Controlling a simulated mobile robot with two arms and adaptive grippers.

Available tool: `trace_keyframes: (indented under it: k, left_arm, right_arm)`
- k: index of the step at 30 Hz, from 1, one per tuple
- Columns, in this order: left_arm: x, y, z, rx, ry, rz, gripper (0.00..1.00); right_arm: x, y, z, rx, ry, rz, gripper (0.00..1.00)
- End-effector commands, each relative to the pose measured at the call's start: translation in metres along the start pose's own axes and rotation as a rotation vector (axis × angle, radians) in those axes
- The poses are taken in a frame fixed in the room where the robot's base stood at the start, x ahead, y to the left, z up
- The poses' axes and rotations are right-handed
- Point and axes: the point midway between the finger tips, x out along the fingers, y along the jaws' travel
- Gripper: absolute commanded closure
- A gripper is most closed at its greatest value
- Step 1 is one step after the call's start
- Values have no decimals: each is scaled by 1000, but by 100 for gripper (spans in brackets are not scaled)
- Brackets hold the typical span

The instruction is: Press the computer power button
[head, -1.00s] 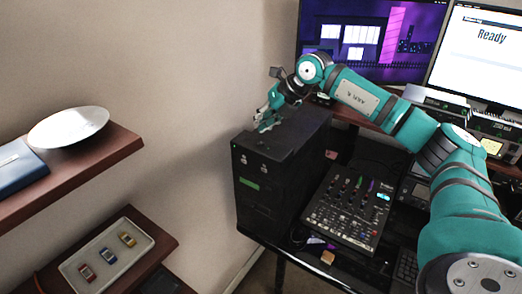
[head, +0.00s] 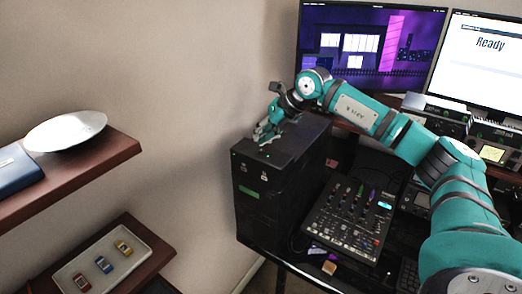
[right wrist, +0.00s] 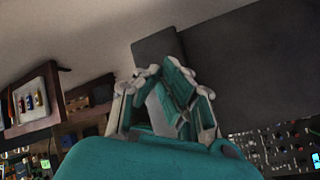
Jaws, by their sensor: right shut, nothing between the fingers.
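The computer (head: 262,205) is a black tower standing upright at the left end of the desk. Its front shows a green label, small pale ports and a tiny green light near the top left corner. I cannot make out the power button for sure. My right gripper (head: 262,138) is shut and empty over the tower's top, close to the front edge; I cannot tell if it touches. In the right wrist view the shut fingers (right wrist: 168,78) show against the dark tower (right wrist: 250,60). My left gripper is out of view.
A mixer (head: 348,218) with knobs sits right of the tower. Two monitors (head: 368,55) stand behind. At left, shelves hold a white dish (head: 66,130), a blue box (head: 18,172) and a tray (head: 128,262) with three small items. A wall is left of the tower.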

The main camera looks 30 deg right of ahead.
Motion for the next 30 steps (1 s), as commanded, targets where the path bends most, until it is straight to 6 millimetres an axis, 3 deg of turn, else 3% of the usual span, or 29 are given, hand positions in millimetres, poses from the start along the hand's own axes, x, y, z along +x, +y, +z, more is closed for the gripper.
trace_keyframes:
  k: [30]
  left_arm:
    - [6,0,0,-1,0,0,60]
  right_arm:
    - [6,-3,-4,0,0,0,100]
